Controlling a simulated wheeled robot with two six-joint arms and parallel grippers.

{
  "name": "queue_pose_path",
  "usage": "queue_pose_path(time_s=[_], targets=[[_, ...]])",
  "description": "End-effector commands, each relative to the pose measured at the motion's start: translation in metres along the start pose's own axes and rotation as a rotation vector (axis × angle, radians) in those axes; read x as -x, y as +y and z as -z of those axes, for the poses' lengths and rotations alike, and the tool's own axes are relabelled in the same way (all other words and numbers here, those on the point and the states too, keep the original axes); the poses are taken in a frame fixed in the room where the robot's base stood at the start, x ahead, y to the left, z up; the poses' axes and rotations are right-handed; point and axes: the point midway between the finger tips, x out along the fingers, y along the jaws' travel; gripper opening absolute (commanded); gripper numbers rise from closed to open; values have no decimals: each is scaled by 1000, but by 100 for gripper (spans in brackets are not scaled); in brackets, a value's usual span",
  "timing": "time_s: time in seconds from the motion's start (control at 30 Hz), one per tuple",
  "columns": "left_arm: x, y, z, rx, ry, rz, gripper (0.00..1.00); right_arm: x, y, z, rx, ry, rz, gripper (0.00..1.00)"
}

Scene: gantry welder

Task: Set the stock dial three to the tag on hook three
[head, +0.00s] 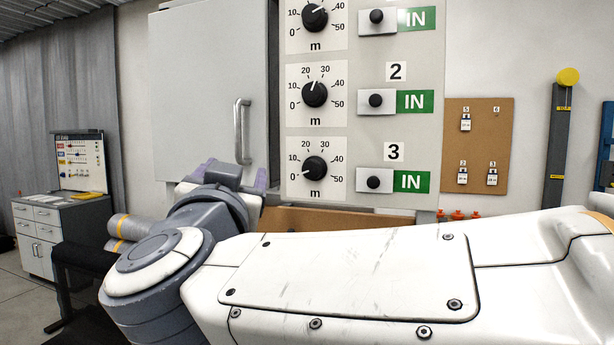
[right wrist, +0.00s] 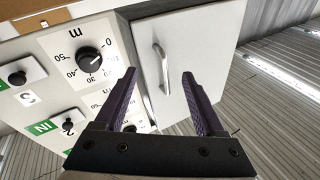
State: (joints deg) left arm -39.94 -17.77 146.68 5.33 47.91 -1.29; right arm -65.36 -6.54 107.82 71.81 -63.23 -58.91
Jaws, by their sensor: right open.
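Stock dial three (head: 314,169) is a black knob on the panel, beside label 3; its white mark points near 0 on a 0-to-50 m scale. It also shows upside down in the right wrist view (right wrist: 90,60). The tag on hook three (head: 492,178) hangs at the lower right of the brown board; its writing is too small to read. My right gripper (head: 235,174), partly hidden by its own arm, is left of the dial. In the right wrist view its purple fingers (right wrist: 158,74) are open and empty, apart from the dial. My left gripper is not in view.
Dial two (head: 314,94) and another dial (head: 314,17) sit above dial three. Black knobs with green IN signs (head: 411,181) are to their right. A cabinet door with a handle (head: 243,130) stands left of the panel. A brown ledge (head: 330,220) lies below dial three.

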Motion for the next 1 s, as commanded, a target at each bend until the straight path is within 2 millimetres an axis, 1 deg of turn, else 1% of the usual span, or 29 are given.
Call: queue_pose_path(time_s=[0.03,0.07,0.1,0.2,0.3,0.4,0.47,0.57,0.8,0.9,1.0], targets=[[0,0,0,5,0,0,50,7,10,10,-5,4,-88,72],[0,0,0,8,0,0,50,12,17,13,0,-2,-143,72],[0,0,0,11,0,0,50,18,26,16,8,-12,-210,72],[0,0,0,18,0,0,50,33,44,19,31,-51,-338,72],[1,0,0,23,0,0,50,43,55,19,50,-82,-411,72],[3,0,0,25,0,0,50,44,61,20,61,-95,-442,72],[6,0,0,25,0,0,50,39,65,20,63,-96,-448,72],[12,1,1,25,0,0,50,25,72,20,63,-95,-449,72],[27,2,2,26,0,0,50,-17,92,16,64,-94,-449,72],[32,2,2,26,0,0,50,-30,98,15,63,-95,-447,72],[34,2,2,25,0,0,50,-40,102,13,61,-94,-446,72]])
